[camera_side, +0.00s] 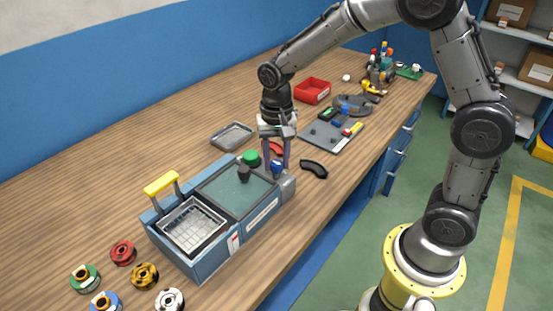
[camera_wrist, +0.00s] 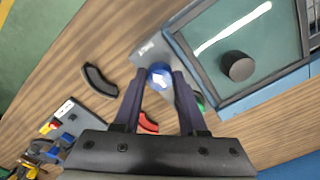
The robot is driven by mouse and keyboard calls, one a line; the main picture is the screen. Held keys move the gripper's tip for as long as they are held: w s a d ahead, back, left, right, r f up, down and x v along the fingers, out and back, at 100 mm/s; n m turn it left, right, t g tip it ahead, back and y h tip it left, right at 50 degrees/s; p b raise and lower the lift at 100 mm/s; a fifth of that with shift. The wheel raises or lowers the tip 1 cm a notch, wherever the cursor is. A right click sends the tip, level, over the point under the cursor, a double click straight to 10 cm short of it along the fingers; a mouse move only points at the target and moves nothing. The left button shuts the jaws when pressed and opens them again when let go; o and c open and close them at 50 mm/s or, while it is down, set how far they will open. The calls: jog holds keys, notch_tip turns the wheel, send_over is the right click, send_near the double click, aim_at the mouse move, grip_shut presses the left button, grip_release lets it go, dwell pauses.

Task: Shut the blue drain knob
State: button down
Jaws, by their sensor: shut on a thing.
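The blue drain knob (camera_side: 277,167) sits on the grey end block of a blue fryer-like unit (camera_side: 222,262). In the wrist view the knob (camera_wrist: 159,76) lies between the tips of my gripper (camera_wrist: 158,82). My gripper (camera_side: 276,160) points down at the knob, with one finger on each side, shut on it. The fingers hide parts of the knob's sides. A pale mark shows on the knob's face.
A green knob (camera_side: 250,157) and a black knob (camera_side: 244,174) are close by on the left. A black curved handle (camera_side: 314,169) and a red piece (camera_wrist: 148,123) lie near the gripper. A metal tray (camera_side: 232,136) stands behind. Several coloured spools lie at front left.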

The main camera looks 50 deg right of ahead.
aim_at(277, 163)
jog(key=shift+w+r+m, duration=0.1)
jog(key=shift+r+m, duration=0.05)
jog(key=shift+m, duration=0.25)
jog(key=shift+c, duration=2.3)
grip_release()
notch_tip(277, 163, up, 14)
jog(key=shift+f, duration=0.2)
